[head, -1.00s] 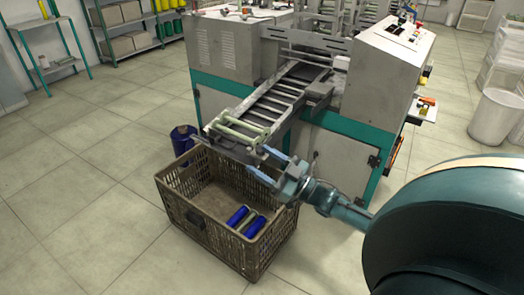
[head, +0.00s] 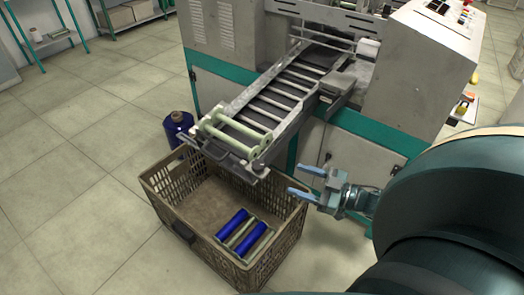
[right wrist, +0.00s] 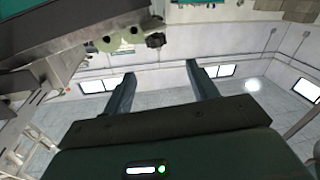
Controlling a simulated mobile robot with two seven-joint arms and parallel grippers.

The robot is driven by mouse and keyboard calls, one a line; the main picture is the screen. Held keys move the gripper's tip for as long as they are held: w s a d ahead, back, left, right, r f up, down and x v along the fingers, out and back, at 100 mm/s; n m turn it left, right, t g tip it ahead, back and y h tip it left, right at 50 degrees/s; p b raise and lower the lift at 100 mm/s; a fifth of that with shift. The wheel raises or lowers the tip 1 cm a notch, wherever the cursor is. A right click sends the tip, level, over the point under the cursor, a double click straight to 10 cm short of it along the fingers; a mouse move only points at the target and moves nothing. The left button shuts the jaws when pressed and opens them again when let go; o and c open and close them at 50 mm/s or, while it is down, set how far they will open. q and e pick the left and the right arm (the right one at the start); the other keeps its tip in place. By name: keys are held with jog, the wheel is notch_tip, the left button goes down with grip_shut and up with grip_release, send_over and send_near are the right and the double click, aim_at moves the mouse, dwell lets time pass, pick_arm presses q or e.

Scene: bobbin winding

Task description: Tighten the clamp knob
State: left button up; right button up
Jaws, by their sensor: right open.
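The conveyor chute (head: 262,98) slopes down from the machine, with pale green rollers (head: 232,138) in a frame at its lower end. A small dark part that looks like the clamp knob (head: 262,172) sits at the right corner of that end. In the right wrist view a dark knob (right wrist: 155,40) shows beside the round pale green roller ends, beyond the fingertips. My right gripper (head: 301,180) is open and empty, to the right of the chute's end and apart from the knob. It also shows in the right wrist view (right wrist: 158,72). My left gripper is not in view.
A brown crate (head: 283,235) stands below the chute's end, holding blue bobbins (head: 232,224) and a pale one. A blue spool (head: 178,128) stands on the floor behind it. The machine's cabinet (head: 362,165) is close behind my right gripper. The floor at left is clear.

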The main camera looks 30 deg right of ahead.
aim_at(261, 170)
jog(key=b+x, duration=0.1)
jog(key=x, duration=1.2)
jog(key=shift+w+d, duration=0.2)
jog(key=c, duration=1)
jog(key=shift+r+m+t+p, duration=0.1)
jog(key=shift+m+t+p, duration=0.2)
jog(key=m+t+h+p, duration=0.1)
jog(key=m+h+p, duration=0.1)
jog(key=h, duration=0.2)
jog(key=shift+a+m+t, duration=0.1)
jog(key=shift+m+t, duration=0.2)
jog(key=shift+t, duration=0.1)
jog(key=shift+m+t+h, duration=0.35)
jog(key=shift+m+h, duration=0.75)
jog(key=shift+h, duration=0.7)
jog(key=shift+m+t+h, duration=0.35)
jog(key=shift+m+h, duration=0.75)
jog(key=shift+h, duration=0.7)
